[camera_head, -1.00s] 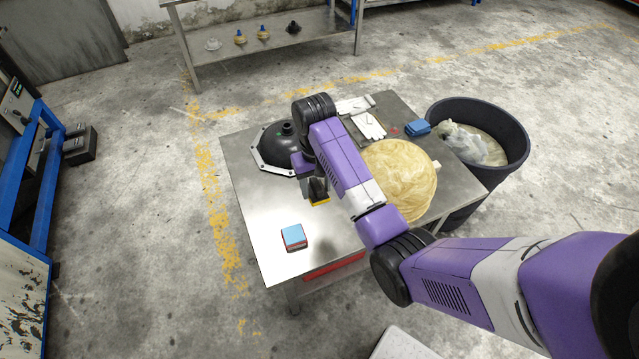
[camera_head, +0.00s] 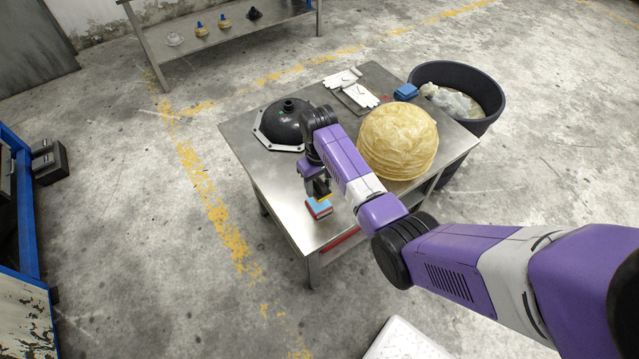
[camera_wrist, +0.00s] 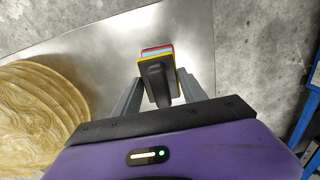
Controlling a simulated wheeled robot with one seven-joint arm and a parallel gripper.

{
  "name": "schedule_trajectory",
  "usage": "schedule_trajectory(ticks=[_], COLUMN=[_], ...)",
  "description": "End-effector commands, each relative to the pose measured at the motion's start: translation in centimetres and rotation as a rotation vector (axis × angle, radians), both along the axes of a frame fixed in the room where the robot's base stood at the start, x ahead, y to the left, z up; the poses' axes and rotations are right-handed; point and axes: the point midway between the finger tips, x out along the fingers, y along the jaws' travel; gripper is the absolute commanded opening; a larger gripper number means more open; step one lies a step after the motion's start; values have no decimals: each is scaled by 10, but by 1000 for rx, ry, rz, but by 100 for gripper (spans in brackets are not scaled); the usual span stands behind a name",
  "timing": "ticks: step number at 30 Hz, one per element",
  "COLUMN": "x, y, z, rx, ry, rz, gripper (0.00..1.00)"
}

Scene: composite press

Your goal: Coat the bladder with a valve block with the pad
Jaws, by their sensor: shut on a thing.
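My gripper (camera_wrist: 159,92) is shut on the black handle of a pad (camera_wrist: 157,72) with a yellow edge. In the head view the pad (camera_head: 323,197) is at the red-and-blue block (camera_head: 317,209) near the table's front left edge. The block also shows behind the pad in the wrist view (camera_wrist: 157,49); I cannot tell whether they touch. A black dome (camera_head: 284,122) with an eight-sided pale flange and a stub on top, which looks like the bladder with a valve block, sits behind my gripper at the table's left back. My arm covers a little of its right side.
A stack of yellowish round sheets (camera_head: 397,145) stands right of my arm. Gloves (camera_head: 362,95), a dark board and blue cloths (camera_head: 406,91) lie at the back. A black bin (camera_head: 490,97) stands beside the table (camera_head: 270,172). A bench (camera_head: 230,38) is farther back.

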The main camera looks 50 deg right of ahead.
Motion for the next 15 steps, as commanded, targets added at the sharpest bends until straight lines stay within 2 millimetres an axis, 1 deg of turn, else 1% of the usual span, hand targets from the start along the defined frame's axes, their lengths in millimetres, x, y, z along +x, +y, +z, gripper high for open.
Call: schedule_trajectory(ticks=[8, 15], x=[1, 0], y=[0, 0], z=[-15, -40], rx=[-1, -1], ry=[-3, -2], rz=[7, 6], gripper=[4, 4])
